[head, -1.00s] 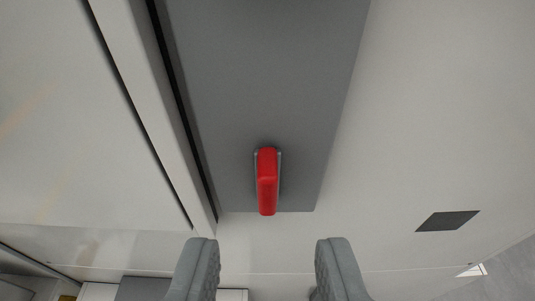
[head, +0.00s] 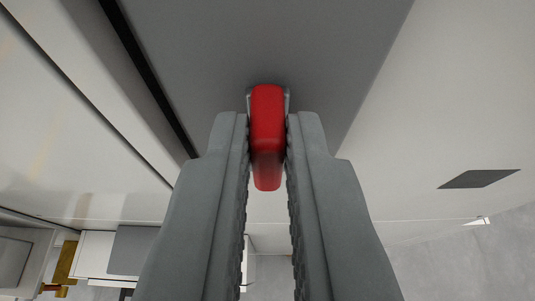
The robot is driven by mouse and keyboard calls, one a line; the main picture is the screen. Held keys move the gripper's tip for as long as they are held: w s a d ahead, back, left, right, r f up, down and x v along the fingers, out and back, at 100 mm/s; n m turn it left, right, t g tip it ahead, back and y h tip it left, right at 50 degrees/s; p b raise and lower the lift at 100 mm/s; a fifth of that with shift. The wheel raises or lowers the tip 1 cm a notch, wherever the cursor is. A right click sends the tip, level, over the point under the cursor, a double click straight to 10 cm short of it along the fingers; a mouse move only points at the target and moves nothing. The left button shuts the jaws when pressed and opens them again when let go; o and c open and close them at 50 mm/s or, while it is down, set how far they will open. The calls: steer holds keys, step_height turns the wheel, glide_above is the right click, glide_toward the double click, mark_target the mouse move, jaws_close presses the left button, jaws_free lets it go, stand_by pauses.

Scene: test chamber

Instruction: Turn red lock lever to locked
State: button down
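The red lock lever (head: 267,130) sits on a grey panel (head: 270,40), pointing down in the picture. A narrow grey mount shows behind its upper end. My gripper (head: 268,122) has one finger on each side of the lever, with the tips near its upper part. The fingers are close to the lever's sides, and I cannot tell whether both touch it. The gap between the fingers widens a little toward the bottom of the picture.
A pale wall (head: 440,110) with a dark rectangular patch (head: 478,179) lies to the right. A dark vertical gap (head: 150,75) runs along the panel's left side. White and grey furniture and a yellow object (head: 65,262) show at lower left.

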steer(key=shift+d, duration=0.1)
stand_by(0.3)
steer(key=m+t+y, duration=0.1)
steer(key=m+y, duration=0.1)
steer(key=m, duration=0.2)
steer(key=d+f+m+t+y, duration=0.1)
steer(key=m+y, duration=0.1)
steer(key=m, duration=0.3)
steer(key=f+m+y, duration=0.1)
steer(key=m+y, duration=0.2)
steer(key=m, duration=0.1)
steer(key=shift+d+t, duration=0.4)
steer(key=shift+m, duration=0.3)
stand_by(0.4)
steer(key=c, duration=1.5)
jaws_free()
